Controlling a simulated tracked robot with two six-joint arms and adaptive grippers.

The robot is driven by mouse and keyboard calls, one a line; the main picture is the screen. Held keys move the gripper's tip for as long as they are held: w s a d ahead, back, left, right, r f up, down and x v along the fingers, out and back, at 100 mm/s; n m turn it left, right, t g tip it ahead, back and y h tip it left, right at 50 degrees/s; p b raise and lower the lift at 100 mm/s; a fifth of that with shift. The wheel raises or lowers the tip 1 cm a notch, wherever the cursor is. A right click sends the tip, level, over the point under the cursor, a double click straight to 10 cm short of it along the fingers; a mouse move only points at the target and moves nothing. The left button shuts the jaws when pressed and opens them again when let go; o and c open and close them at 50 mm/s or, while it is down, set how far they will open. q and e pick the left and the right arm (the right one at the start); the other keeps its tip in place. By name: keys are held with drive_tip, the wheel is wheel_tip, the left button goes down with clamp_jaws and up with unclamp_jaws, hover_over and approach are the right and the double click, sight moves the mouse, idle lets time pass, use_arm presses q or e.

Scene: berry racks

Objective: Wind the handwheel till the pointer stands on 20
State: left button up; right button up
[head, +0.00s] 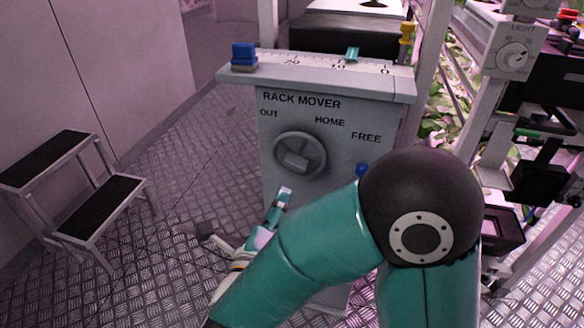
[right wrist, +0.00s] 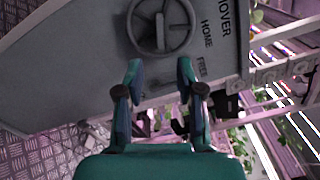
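The round grey handwheel (head: 297,158) is on the front of the grey rack mover box (head: 345,150), under the words OUT, HOME and FREE. It also shows at the top of the right wrist view (right wrist: 160,32). The teal pointer (head: 351,53) stands on the white scale (head: 315,64), a little right of the 10 mark; 20 is further left. My right gripper (head: 245,212) is below and left of the handwheel, partly hidden by my arm. In the right wrist view its fingers (right wrist: 160,70) are apart and empty, short of the wheel. My left gripper is out of view.
A blue block (head: 243,55) sits at the scale's left end and a yellow fitting (head: 407,40) behind its right end. A blue knob (head: 361,170) is near FREE. A step stool (head: 80,190) stands left. Plant racks (head: 460,90) stand right.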

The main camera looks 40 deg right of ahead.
sight(294, 168)
drive_tip(key=x, duration=1.1)
drive_tip(key=shift+w+d, duration=0.25)
clamp_jaws()
drive_tip(key=shift+a+f, duration=0.1)
drive_tip(key=shift+a, duration=0.1)
drive_tip(key=shift+d, duration=0.1)
